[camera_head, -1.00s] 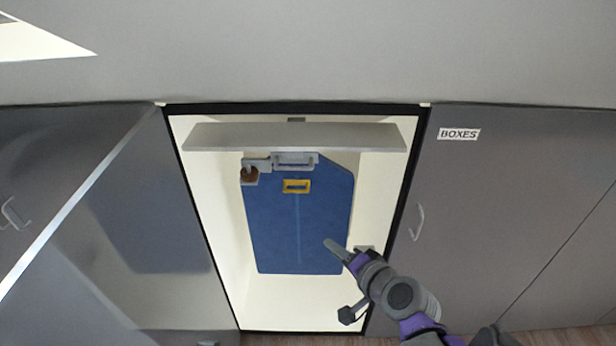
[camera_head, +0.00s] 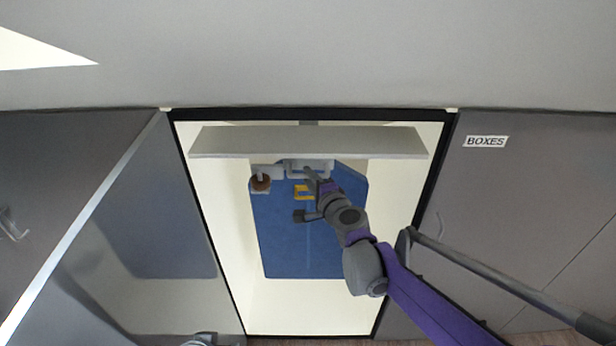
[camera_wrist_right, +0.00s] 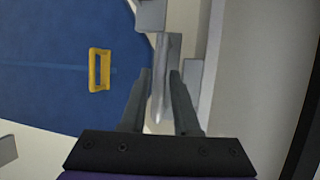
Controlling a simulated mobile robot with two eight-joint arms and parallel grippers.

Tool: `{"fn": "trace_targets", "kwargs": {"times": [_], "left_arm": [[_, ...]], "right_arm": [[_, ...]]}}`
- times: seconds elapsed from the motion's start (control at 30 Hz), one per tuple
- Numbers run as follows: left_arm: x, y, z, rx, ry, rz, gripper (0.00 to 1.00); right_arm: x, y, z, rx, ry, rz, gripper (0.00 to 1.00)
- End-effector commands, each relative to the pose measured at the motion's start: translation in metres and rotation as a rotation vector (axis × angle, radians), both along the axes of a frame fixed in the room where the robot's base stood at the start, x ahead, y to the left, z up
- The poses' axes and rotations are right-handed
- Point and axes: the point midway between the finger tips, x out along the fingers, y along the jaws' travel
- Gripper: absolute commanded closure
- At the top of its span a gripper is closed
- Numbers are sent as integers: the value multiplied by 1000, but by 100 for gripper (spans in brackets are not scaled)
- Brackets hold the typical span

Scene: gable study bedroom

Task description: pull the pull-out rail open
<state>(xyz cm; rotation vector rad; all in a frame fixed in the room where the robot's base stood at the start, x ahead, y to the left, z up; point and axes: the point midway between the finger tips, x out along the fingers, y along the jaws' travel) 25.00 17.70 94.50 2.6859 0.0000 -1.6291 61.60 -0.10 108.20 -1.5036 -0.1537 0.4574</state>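The light-grey pull-out rail's U-shaped handle (camera_head: 325,165) shows just below the wide pale shelf in the open cupboard. It is partly hidden by my right gripper (camera_head: 312,178), which reaches up to it. In the right wrist view, the two fingers of my right gripper (camera_wrist_right: 160,82) are apart, with a grey bar (camera_wrist_right: 168,50) of the rail running between them. The right finger overlaps the bar in the picture; I cannot tell whether it touches.
A blue hanging panel (camera_head: 285,240) with a yellow frame (camera_head: 301,193) fills much of the cupboard. The pale shelf (camera_head: 310,141) is just above the handle. An open dark door (camera_head: 150,220) stands left. A closed door (camera_head: 520,210) labelled BOXES is on the right.

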Motion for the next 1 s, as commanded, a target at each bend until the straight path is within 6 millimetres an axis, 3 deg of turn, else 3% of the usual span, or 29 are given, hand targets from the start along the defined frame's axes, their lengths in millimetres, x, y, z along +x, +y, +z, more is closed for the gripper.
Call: {"fn": "trace_targets", "kwargs": {"times": [0.13,0.43,0.6,1.0], "left_arm": [[0,0,0,0,0,0,50],[0,0,0,0,0,0,50],[0,0,0,0,0,0,50],[0,0,0,0,0,0,50]], "right_arm": [[10,4,-2,-1,0,0,70],[11,5,-2,-1,0,-1,70],[11,5,-2,-1,0,0,100],[11,5,-2,-2,-1,0,100]]}}
